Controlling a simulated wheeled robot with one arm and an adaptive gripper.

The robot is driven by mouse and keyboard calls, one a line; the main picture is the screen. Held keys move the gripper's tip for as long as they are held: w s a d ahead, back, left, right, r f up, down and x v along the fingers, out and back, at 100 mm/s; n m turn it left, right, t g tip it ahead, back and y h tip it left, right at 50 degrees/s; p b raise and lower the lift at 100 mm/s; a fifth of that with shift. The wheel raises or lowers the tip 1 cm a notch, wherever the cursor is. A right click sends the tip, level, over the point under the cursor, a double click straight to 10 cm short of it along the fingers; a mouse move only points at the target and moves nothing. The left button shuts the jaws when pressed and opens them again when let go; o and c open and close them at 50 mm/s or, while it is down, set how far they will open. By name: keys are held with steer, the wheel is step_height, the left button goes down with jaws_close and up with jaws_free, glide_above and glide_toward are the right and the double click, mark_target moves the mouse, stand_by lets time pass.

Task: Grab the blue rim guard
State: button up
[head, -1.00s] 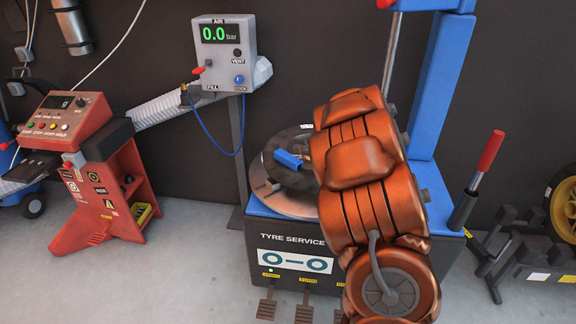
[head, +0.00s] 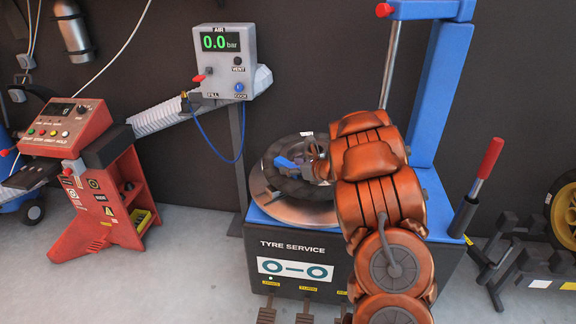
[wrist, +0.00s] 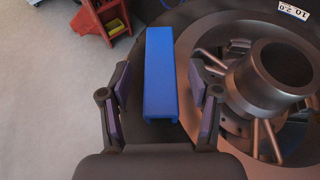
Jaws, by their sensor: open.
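The blue rim guard (head: 285,163) is a small bar-shaped piece lying on the dark tyre (head: 283,185) on the tyre machine's turntable. In the wrist view the rim guard (wrist: 161,62) stretches away from me, left of the metal rim and hub (wrist: 275,78). My gripper (wrist: 160,88) is open, one finger on each side of the guard's near end, with visible gaps between. Whether the fingers are level with it in height is unclear. In the head view my gripper (head: 308,160) is beside the guard, partly hidden by my orange arm.
The tyre machine (head: 295,245) has a blue column (head: 440,95) behind my arm. An air inflator box (head: 222,62) with a blue hose stands behind left. A red console (head: 95,190) is at far left. A red-handled lever (head: 489,158) is at right. Grey floor lies in front left.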

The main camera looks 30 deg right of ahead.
steer(key=shift+x, duration=1.25)
steer(key=shift+c, duration=0.2)
steer(key=c, duration=1)
